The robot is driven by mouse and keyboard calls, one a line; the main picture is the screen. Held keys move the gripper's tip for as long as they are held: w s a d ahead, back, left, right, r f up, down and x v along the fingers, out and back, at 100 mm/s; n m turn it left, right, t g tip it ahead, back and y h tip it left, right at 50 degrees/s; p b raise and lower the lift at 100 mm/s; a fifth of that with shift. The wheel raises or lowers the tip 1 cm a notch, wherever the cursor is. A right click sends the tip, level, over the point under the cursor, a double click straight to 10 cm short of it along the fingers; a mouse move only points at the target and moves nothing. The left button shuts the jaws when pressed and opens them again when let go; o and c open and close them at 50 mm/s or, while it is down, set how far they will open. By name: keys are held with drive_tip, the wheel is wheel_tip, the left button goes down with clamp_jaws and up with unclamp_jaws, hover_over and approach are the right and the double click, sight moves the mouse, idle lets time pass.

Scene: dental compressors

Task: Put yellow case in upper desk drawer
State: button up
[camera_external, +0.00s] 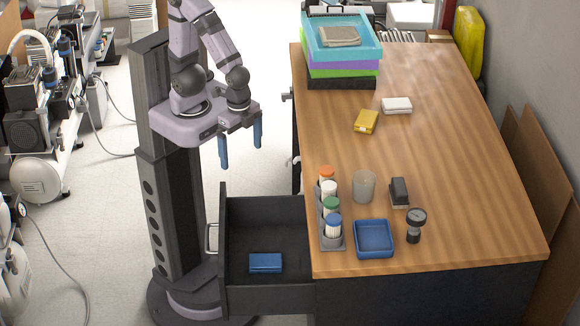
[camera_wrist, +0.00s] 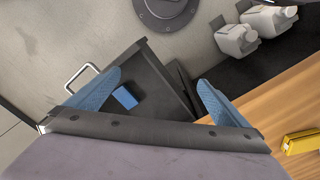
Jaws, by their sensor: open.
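The yellow case (camera_external: 366,121) lies on the wooden desk top (camera_external: 430,150), left of a white case. It also shows at the right edge of the wrist view (camera_wrist: 301,141). An open dark desk drawer (camera_external: 292,215) sticks out to the left of the desk at its near end, with a blue case (camera_external: 265,263) inside; in the wrist view the blue case (camera_wrist: 125,97) shows between my fingers. My gripper (camera_external: 240,148) is open and empty, with blue fingers, in the air left of the desk and above and behind the drawer.
A white case (camera_external: 397,105) lies beside the yellow one. Stacked trays (camera_external: 341,50) stand at the far left of the desk. A bottle rack (camera_external: 332,238), a cup (camera_external: 363,186), a blue tray (camera_external: 373,239), a stapler-like object (camera_external: 399,193) and a gauge (camera_external: 416,225) stand near the front.

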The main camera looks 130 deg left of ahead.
sight(365, 118)
drive_tip(key=shift+a, duration=0.1)
